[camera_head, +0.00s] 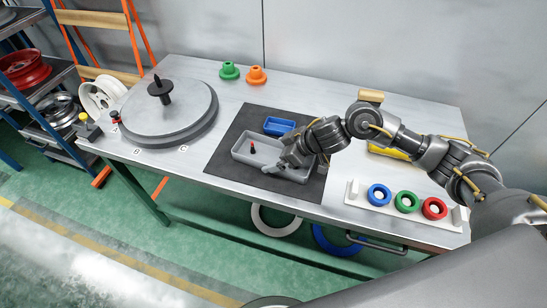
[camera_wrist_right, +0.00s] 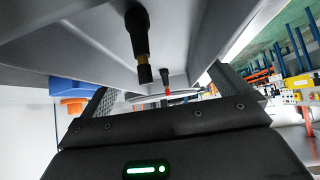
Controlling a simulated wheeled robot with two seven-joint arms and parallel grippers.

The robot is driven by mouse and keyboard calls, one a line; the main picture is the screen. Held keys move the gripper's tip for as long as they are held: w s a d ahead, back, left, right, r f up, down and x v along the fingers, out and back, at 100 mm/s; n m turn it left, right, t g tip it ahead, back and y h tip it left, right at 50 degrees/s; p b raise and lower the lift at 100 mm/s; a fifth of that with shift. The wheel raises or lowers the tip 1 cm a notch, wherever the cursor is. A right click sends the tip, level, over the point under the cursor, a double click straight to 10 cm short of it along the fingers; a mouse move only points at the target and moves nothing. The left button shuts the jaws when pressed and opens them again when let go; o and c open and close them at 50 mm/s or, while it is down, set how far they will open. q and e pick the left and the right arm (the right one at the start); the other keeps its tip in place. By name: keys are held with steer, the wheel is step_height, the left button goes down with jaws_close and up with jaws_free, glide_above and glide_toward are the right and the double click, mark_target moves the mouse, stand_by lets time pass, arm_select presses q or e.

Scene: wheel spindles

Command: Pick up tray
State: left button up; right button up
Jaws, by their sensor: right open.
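A grey tray (camera_head: 243,152) lies on the dark mat on the workbench. A small part with a red and black top (camera_head: 252,148) stands in its left half. My right gripper (camera_head: 279,167) is open at the right end of the tray, near its front wall; the arm covers part of that end. In the right wrist view, the grey tray (camera_wrist_right: 85,45) fills the top, close to the open fingers, and a black-handled part with a brass tip (camera_wrist_right: 139,45) shows in it. I cannot tell whether the fingers touch the wall. My left gripper is not in view.
A small blue bin (camera_head: 279,126) sits just behind the tray. A round turntable (camera_head: 170,112) with a black spindle is at left. Green (camera_head: 229,71) and orange (camera_head: 256,75) flanged parts stand at the back. A white rack (camera_head: 355,196) with coloured rings is at right.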

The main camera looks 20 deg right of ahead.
steer(key=shift+x, duration=1)
steer(key=c, duration=0.7)
steer(key=shift+r, duration=0.1)
